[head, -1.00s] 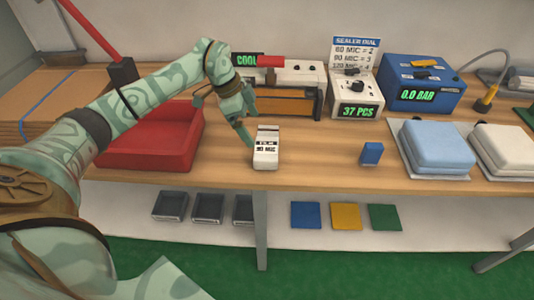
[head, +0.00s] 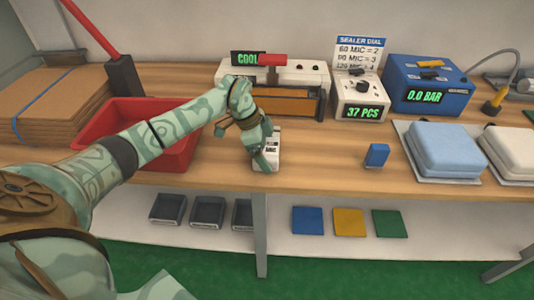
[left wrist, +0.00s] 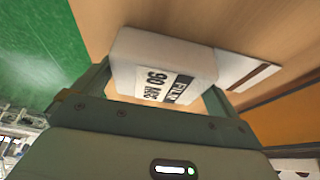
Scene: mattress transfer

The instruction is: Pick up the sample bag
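The sample bag, a small white packet with a black-and-white label reading FILM 90 MIC, is on the wooden bench (head: 330,178) in front of the sealer. In the head view my left gripper (head: 262,148) is over the bag (head: 269,162) and hides part of it. In the left wrist view the bag (left wrist: 160,72) lies just beyond and between the two spread fingers of the left gripper (left wrist: 158,88). The gripper is open; I cannot tell whether a finger touches the bag. My right gripper is not in view.
A red tray (head: 178,158) is left of the bag. The sealer (head: 308,75) stands behind it, beside the counter box (head: 358,96) and blue pressure box (head: 425,85). A blue block (head: 376,155) and light-blue mattress (head: 447,148) are to the right. Bench between bag and block is clear.

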